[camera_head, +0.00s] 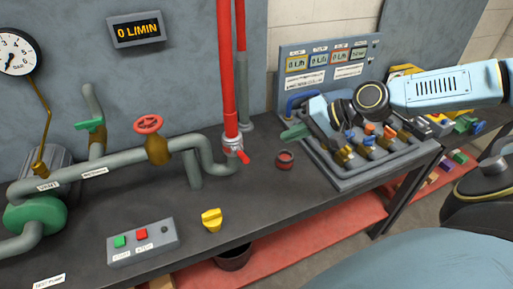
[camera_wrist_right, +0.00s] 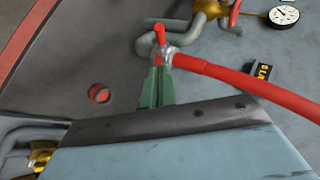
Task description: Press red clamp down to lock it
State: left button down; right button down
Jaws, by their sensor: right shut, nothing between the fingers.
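The red clamp (camera_head: 243,157) is a short red lever on a grey metal coupling (camera_head: 232,143), where the red hose (camera_head: 226,80) meets the grey pipe. In the head view the lever sticks out toward the lower right. The clamp (camera_wrist_right: 159,36) also shows in the right wrist view, just beyond the fingertips. My right gripper (camera_head: 288,134) has green fingers and is shut with nothing between them. Its fingertips are to the right of the clamp and apart from it. The fingers also show in the wrist view (camera_wrist_right: 156,88). My left gripper is not in view.
A red cap (camera_head: 285,160) lies on the dark bench between clamp and rack. A grey rack with brass valves (camera_head: 365,178) stands under my right arm. A yellow knob (camera_head: 211,220) and a button box (camera_head: 142,243) are near the front. A digital display (camera_head: 138,29) reads 0 L/MIN.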

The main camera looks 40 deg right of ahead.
aim_at(242, 155)
jog(key=shift+d+r+m+h, duration=0.15)
jog(key=shift+d+r+m, duration=0.25)
jog(key=shift+d, duration=0.15)
jog(key=shift+d+r+m+h, duration=0.15)
jog(key=shift+d+r+m, duration=0.2)
jog(key=shift+d, duration=0.2)
jog(key=shift+w+a, duration=0.1)
jog(key=s+a+p+x, duration=0.1)
jog(key=p+x, duration=0.5)
jog(key=x, duration=0.6)
jog(key=shift+a+f+p, duration=0.3)
jog(key=shift+a+p, duration=0.1)
jog(key=shift+a, duration=0.2)
jog(key=shift+s, duration=0.1)
